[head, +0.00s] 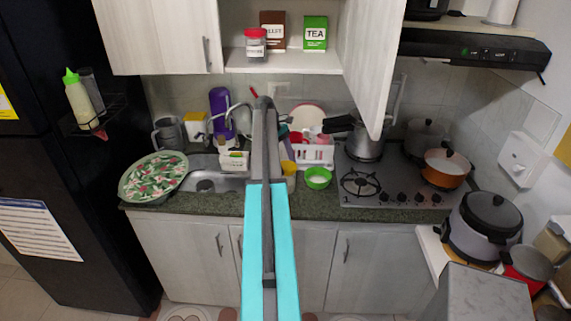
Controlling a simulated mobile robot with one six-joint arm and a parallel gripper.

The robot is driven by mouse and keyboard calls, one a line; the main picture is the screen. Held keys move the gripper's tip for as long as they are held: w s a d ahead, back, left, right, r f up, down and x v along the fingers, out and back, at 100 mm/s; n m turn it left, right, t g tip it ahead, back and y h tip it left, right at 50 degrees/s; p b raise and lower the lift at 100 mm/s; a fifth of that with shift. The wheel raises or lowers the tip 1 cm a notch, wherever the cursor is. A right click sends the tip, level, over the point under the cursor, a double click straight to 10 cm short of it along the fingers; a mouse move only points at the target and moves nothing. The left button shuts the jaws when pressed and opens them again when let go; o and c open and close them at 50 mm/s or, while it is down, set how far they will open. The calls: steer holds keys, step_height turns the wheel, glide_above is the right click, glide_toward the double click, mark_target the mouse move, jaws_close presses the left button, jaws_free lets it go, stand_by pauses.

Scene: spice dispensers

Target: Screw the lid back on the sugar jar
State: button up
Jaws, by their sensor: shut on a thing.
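A clear jar with a red lid (256,45) stands upright on the open cupboard's lower shelf. Its white label is too small to read, so I cannot tell if it is the sugar jar. The red lid sits on top of it; how tightly it is screwed is not visible. My arm reaches from the bottom centre over the counter, its far end just below the cupboard. My gripper is hidden behind the arm, and so is anything in it. A small red piece shows just left of the arm's end; I cannot tell what it is.
A brown box (272,30) and a green tea box (315,33) stand beside the jar. The right cupboard door (362,60) hangs open. Below are a sink (207,183), a green bowl (318,178) with white contents, a dish rack (314,153) and a gas hob (390,185).

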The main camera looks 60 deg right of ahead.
steer(key=shift+d+m+y, duration=0.1)
steer(key=shift+m+y, duration=0.7)
steer(key=shift+m, duration=1.2)
steer(key=o, duration=1)
steer(key=shift+t, duration=0.3)
steer(key=n+h, duration=0.1)
steer(key=n, duration=0.3)
steer(key=n+h, duration=0.1)
steer(key=n, duration=0.1)
steer(key=shift+a+n+h, duration=0.25)
steer(key=shift+n+h, duration=0.55)
steer(key=shift+n, duration=0.8)
